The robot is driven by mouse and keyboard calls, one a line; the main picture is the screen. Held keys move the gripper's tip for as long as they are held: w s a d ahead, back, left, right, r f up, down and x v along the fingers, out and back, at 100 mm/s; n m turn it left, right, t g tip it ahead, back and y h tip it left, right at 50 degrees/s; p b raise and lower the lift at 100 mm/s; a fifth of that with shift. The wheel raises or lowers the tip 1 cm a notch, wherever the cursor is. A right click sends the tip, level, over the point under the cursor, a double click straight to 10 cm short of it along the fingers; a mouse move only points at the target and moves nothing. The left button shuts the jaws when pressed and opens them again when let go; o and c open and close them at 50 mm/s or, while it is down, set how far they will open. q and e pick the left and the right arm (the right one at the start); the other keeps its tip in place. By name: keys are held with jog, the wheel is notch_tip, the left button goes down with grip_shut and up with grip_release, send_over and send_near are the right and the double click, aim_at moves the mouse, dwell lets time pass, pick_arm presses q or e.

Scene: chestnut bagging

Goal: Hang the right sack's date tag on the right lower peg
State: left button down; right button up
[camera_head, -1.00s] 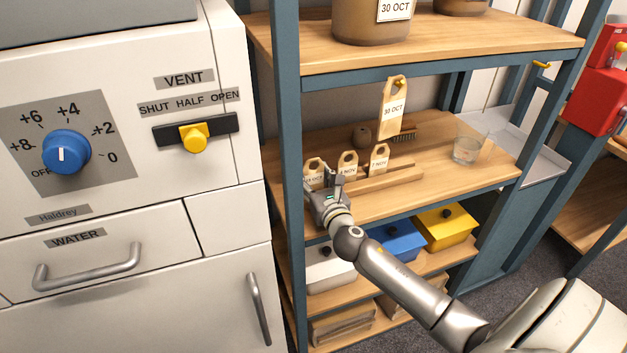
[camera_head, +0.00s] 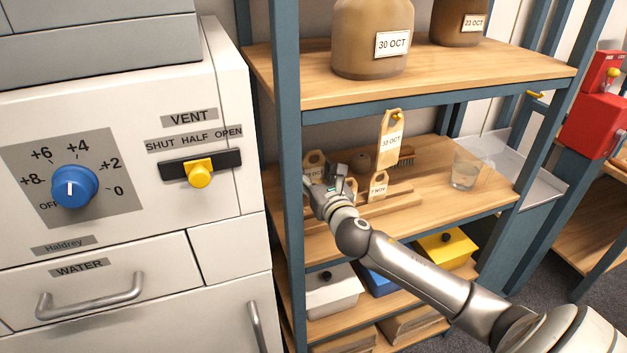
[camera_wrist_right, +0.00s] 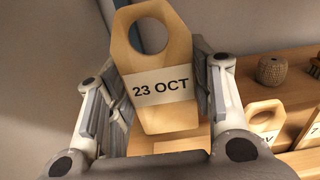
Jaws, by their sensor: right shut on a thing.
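My right gripper (camera_head: 322,182) is shut on the wooden 23 OCT date tag (camera_head: 315,163), above the left end of the tag rack. In the right wrist view the tag (camera_wrist_right: 158,118) stands nearly upright between the two fingers (camera_wrist_right: 160,85), its hole above them. The right sack (camera_head: 461,28) on the top shelf bears a 23 OCT label; the left sack (camera_head: 350,50) bears 30 OCT. A 30 OCT tag (camera_head: 391,135) hangs from a yellow peg (camera_head: 397,115) under the top shelf's front edge. Another yellow peg (camera_head: 535,95), farther right, is bare. My left gripper is out of view.
A 7 NOV tag (camera_head: 378,186) stands in the wooden rack (camera_head: 393,202); another tag beside it is mostly hidden by my gripper. A glass (camera_head: 465,170), a brush (camera_head: 406,156) and a round brown object (camera_head: 360,161) share the shelf. A blue post (camera_head: 285,150) stands close left.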

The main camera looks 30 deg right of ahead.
aim_at(314, 173)
jog(key=shift+p+v, duration=0.65)
jog(key=shift+v, duration=1.85)
jog(key=v, duration=1.9)
jog(key=shift+s+p, duration=0.35)
jog(key=shift+f, duration=0.15)
